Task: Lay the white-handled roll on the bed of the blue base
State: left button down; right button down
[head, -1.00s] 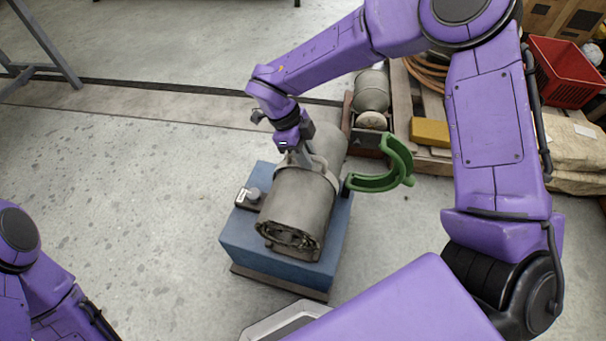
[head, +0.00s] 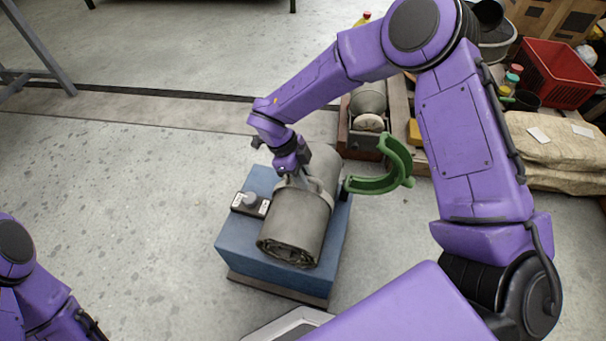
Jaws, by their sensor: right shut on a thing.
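The grey sheet roll (head: 297,220) lies lengthwise over the top of the blue base (head: 243,247), its coiled end facing me. A pale handle (head: 322,186) loops over its upper side. My right gripper (head: 303,184) is shut on this handle from above. I cannot tell whether the roll rests on the bed or hangs just above it, as the roll hides the bed. A green curved clamp (head: 397,158) stands swung open at the base's right side. My left arm shows at the lower left; its gripper is out of view.
A small box with a knob (head: 250,203) sits on the base's left side. Behind to the right are another roll in a brown holder (head: 368,103), a red crate (head: 560,75) and tan sacks (head: 555,150). The floor to the left is clear.

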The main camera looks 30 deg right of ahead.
jog(key=c, duration=1)
grip_release()
jog(key=shift+c, duration=0.2)
jog(key=shift+r, duration=0.1)
jog(key=p+v, duration=0.3)
jog(key=v, duration=0.9)
jog(key=shift+s, duration=0.1)
